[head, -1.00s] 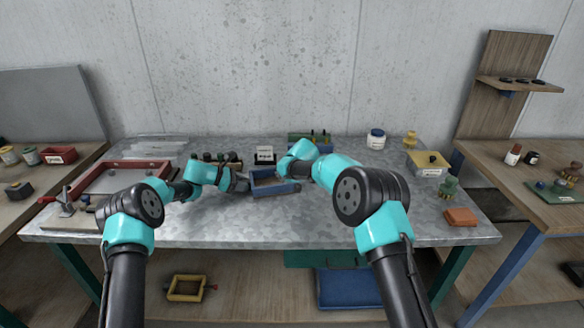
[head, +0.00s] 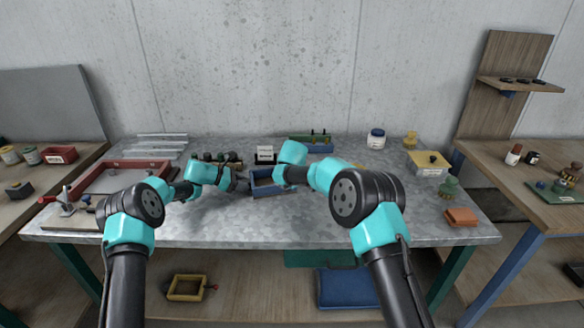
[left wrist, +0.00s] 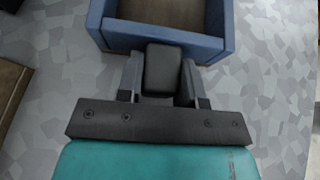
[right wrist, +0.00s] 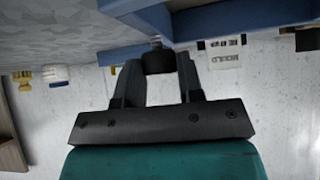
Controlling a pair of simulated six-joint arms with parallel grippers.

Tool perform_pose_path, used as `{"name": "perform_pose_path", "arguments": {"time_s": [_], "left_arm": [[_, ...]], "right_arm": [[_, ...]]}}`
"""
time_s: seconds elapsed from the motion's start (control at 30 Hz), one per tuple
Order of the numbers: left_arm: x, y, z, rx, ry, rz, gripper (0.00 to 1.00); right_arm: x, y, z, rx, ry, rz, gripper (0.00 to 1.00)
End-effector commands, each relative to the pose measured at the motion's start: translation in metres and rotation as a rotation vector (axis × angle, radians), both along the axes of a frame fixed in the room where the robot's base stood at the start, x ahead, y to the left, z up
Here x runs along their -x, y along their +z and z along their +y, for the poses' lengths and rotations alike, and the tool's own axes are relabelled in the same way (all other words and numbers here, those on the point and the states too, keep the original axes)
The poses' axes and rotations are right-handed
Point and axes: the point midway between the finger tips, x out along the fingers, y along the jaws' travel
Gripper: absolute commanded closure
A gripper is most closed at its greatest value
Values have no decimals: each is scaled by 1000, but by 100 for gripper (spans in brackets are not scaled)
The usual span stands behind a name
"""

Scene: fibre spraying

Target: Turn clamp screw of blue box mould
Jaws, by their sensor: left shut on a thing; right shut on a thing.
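The blue box mould (head: 262,190) sits mid-table, a rectangular blue frame with a brown inside; its near wall shows in the left wrist view (left wrist: 180,37). My left gripper (head: 241,184) is at its left side, shut on a dark rounded block (left wrist: 163,70) against the blue wall. In the right wrist view, my right gripper (right wrist: 158,72) is shut on the clamp screw's dark knob (right wrist: 158,61). A short shaft joins the knob to the blue frame (right wrist: 215,18). In the head view my right wrist hides the knob and fingertips.
A white sign (head: 265,153) and a green-and-blue rack (head: 312,142) stand behind the mould.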

Motion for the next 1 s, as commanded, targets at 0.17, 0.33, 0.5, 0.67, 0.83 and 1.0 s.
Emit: {"name": "perform_pose_path", "arguments": {"time_s": [0.17, 0.33, 0.5, 0.67, 0.83, 1.0], "left_arm": [[0, 0, 0, 0, 0, 1, 79], [0, 0, 0, 0, -1, 0, 79], [0, 0, 0, 0, -1, 0, 79], [0, 0, 0, 0, -1, 0, 79], [0, 0, 0, 0, -2, 1, 79], [0, 0, 0, 0, -2, 1, 79]], "right_arm": [[0, -1, 3, 1, -101, -2, 89], [0, -1, 4, 1, -244, -4, 89], [-1, 0, 5, 0, -387, -5, 89], [-2, -1, 5, 0, -487, -6, 89], [-2, 0, 6, 0, -576, -8, 89], [-3, 0, 6, 0, -644, -9, 89]]}}
